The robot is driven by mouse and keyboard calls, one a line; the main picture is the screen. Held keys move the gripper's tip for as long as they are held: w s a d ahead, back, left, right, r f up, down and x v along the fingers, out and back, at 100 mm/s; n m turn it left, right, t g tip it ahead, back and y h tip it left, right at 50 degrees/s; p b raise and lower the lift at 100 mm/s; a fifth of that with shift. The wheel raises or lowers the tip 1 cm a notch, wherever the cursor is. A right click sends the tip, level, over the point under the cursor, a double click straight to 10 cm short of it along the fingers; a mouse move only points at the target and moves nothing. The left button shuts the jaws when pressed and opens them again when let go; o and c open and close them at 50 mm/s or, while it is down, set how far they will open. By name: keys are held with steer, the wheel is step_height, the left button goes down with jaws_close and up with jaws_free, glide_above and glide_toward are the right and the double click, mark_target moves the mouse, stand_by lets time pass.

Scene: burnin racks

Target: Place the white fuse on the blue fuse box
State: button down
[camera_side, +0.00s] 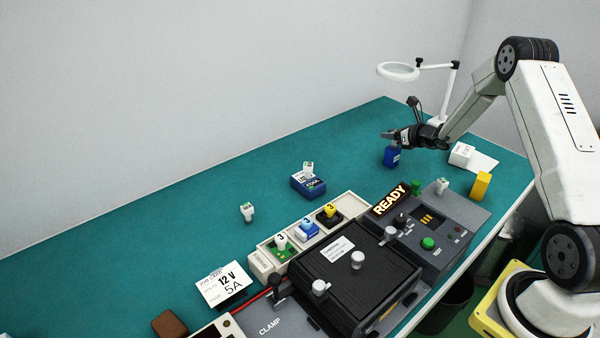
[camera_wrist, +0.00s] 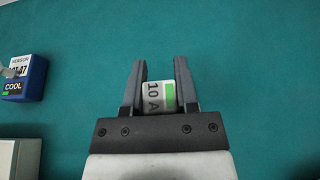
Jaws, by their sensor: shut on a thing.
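My gripper (camera_wrist: 159,66) is shut on a white fuse (camera_wrist: 155,98) marked 10 A with a green bar. In the side view my gripper (camera_side: 387,135) is at the back right, just above a dark blue block (camera_side: 391,158); the held fuse is hard to make out there. A blue box labelled COOL (camera_side: 309,188) stands mid-table with a white fuse-like piece (camera_side: 308,168) on top. A blue box with a COOL label also shows at the wrist view's left edge (camera_wrist: 34,80), apart from the jaws. Another white fuse (camera_side: 247,211) stands alone on the mat.
A socket strip (camera_side: 260,261) with green, blue and yellow pieces lies in front, beside a black clamp fixture (camera_side: 350,285) and a READY panel (camera_side: 390,200). A yellow block (camera_side: 481,186), white box (camera_side: 462,154) and magnifier lamp (camera_side: 398,71) are at right. The back-left mat is clear.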

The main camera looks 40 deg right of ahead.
steer(key=shift+f, duration=0.1)
steer(key=shift+c, duration=1.9)
jaws_free()
steer(key=v, duration=1.2)
